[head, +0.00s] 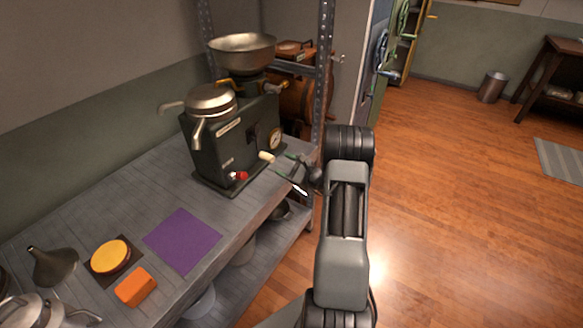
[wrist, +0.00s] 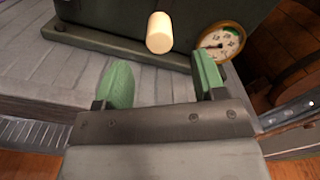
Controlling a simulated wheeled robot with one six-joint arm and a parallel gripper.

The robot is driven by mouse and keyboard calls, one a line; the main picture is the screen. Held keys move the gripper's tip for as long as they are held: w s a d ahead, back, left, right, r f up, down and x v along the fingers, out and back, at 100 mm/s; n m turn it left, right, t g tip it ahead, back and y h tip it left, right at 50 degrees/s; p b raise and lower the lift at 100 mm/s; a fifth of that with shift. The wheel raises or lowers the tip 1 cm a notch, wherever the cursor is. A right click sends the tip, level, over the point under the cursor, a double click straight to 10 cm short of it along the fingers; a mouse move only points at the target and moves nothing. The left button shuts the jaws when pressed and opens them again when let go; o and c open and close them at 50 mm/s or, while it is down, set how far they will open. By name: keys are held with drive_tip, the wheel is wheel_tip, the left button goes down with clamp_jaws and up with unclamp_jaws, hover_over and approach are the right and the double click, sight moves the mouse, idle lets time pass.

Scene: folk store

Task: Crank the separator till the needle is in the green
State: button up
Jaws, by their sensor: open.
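The separator (head: 234,142) is a dark green machine with metal bowls on top, standing on the grey bench. A round dial (head: 275,138) with a brass rim is on its side; the dial also shows in the wrist view (wrist: 221,42). Its needle is too small to read. The cream crank handle (head: 267,157) sticks out from the front. In the wrist view the handle (wrist: 160,33) lies ahead of and between my green fingertips. My gripper (wrist: 157,80) is open and empty, apart from the handle. In the head view my gripper (head: 296,173) is right of the handle.
A red knob (head: 241,175) sits low on the separator's front. On the bench lie a purple cloth (head: 182,240), an orange block (head: 135,287), a yellow round piece (head: 111,257) and a funnel (head: 54,267).

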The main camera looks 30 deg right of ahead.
sight(273, 160)
drive_tip(key=x, duration=0.7)
drive_tip(key=shift+w+a, duration=0.1)
drive_tip(key=shift+w, duration=0.05)
drive_tip(key=shift+b, duration=0.35)
drive_tip(key=c, duration=0.8)
